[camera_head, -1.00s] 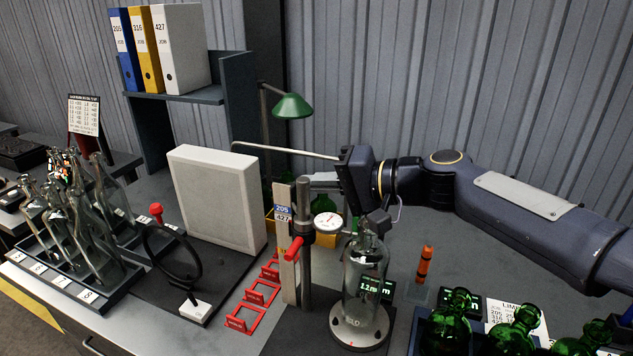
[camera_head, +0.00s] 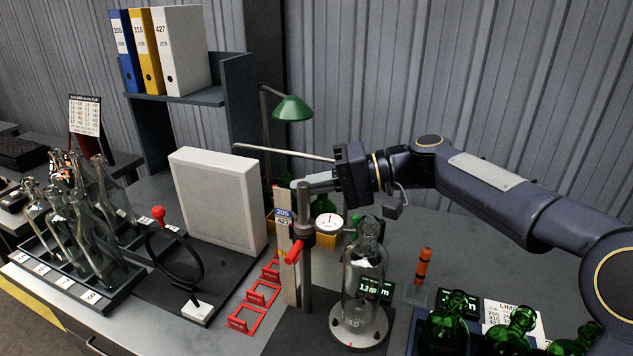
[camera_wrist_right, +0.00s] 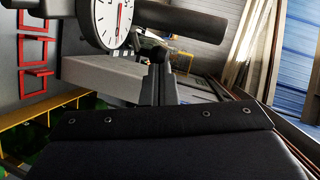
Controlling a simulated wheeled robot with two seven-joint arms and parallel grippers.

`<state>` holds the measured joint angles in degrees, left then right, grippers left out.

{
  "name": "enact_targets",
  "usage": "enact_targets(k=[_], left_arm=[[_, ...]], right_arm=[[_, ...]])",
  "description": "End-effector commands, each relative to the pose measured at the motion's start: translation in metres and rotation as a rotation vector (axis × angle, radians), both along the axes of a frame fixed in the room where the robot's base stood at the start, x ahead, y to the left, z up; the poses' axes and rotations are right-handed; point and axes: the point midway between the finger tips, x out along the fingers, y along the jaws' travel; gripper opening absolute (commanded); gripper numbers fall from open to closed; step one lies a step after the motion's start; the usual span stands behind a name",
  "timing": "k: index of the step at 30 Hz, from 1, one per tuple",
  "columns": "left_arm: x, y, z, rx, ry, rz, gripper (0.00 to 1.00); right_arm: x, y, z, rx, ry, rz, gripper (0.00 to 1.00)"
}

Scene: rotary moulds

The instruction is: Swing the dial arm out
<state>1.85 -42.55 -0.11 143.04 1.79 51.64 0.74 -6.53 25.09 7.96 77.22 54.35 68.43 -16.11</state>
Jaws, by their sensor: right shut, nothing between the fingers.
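The dial gauge (camera_head: 329,222) has a white face and a red needle. It sits beside the grey vertical post (camera_head: 304,260), over the left side of the clear bottle (camera_head: 364,275). The bottle stands upright on a round base (camera_head: 360,333). My right gripper (camera_head: 305,185) is shut and empty, pointing left, at the height of the post's top and above the dial. Whether it touches the post or dial arm, I cannot tell. In the right wrist view the shut fingers (camera_wrist_right: 158,80) lie right of the dial face (camera_wrist_right: 105,20). My left gripper is out of view.
A red-handled clamp (camera_head: 293,250) is on the post. Green bottles (camera_head: 450,325) stand at the front right, clear bottles (camera_head: 85,235) in a rack at left. A pale panel (camera_head: 218,200) and a green lamp (camera_head: 293,108) stand behind. An orange marker (camera_head: 423,268) stands right of the bottle.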

Motion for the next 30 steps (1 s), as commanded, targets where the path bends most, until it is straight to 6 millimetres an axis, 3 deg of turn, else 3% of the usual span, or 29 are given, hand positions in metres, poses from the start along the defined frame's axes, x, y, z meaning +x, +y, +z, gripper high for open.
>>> enact_targets(k=[4, 8, 15, 30], left_arm=[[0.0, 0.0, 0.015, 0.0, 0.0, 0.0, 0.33], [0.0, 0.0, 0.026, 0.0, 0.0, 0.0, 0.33], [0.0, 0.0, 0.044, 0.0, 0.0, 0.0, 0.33], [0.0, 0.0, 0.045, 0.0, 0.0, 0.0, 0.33]], right_arm=[[0.002, 0.008, 0.003, 0.0, 0.001, 0.14, 0.0], [-0.001, 0.015, 0.005, 0.0, 0.002, 0.141, 0.0], [-0.002, 0.028, 0.002, 0.002, 0.002, 0.363, 0.0], [-0.014, 0.044, -0.001, -0.001, -0.001, 0.392, 0.0]])
